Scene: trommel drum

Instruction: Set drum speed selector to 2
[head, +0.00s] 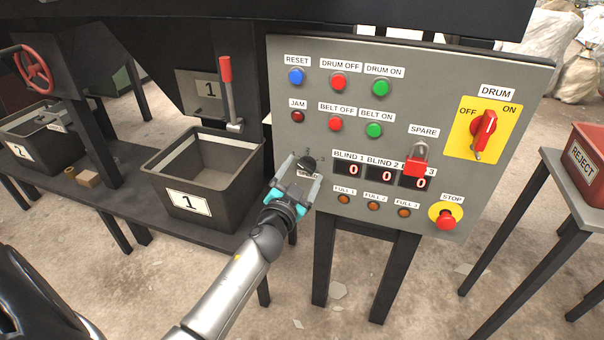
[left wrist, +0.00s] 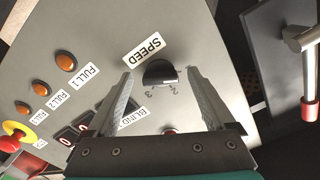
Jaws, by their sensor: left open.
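The drum speed selector (head: 307,163) is a small black knob at the lower left of the grey control panel (head: 262,90). In the left wrist view the black selector knob (left wrist: 160,73) shows beside a SPEED label (left wrist: 144,50), with small numerals on its other side, including a 2 and a 3. Which numeral it points to I cannot tell. My left gripper (head: 297,170) is open at the knob; in the left wrist view its two fingers (left wrist: 160,85) lie on either side of the knob. Whether they touch it is unclear. My right gripper is not in view.
Several buttons (head: 338,82) and displays (head: 380,172) sit to the right of the selector. A red stop button (head: 446,220) and a drum switch (head: 484,130) are farther right. Bin 1 (head: 246,170) stands on a dark bench left of the panel, below a red-handled lever (head: 226,80).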

